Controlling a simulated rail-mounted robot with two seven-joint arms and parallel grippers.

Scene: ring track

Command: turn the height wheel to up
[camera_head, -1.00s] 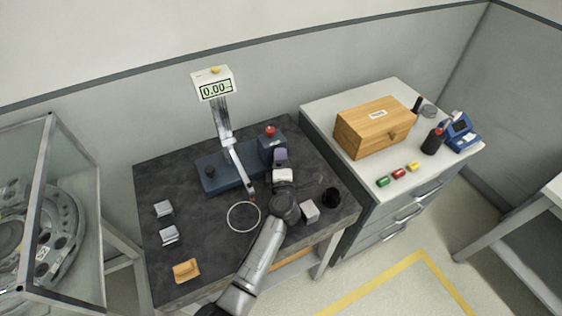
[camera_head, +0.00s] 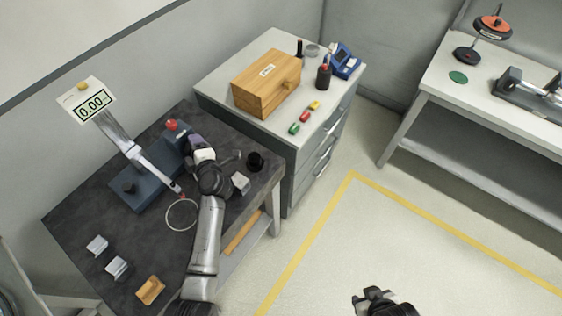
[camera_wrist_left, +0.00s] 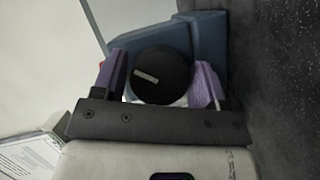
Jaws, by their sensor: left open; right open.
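The measuring stand has a blue base (camera_head: 143,196), a slanted pale arm (camera_head: 150,165) and a display (camera_head: 93,103) reading 0.00. My left gripper (camera_head: 198,147) is at the right end of the stand, partly hidden by its own wrist. In the left wrist view a black round wheel (camera_wrist_left: 165,72) with a pale mark sits between the open purple fingers of my left gripper (camera_wrist_left: 162,82), in front of a blue housing (camera_wrist_left: 210,40). I cannot tell whether the fingers touch it. My right gripper (camera_head: 370,298) is open and empty over the floor at the bottom edge.
A red button (camera_head: 172,125) and dark knob (camera_head: 129,187) are on the stand. A ring (camera_head: 182,215), grey blocks (camera_head: 116,266), a tan block (camera_head: 150,290) and a black cup (camera_head: 255,161) are on the dark table (camera_head: 75,215). A drawer cabinet (camera_head: 225,65) with a wooden box (camera_head: 262,88) adjoins.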

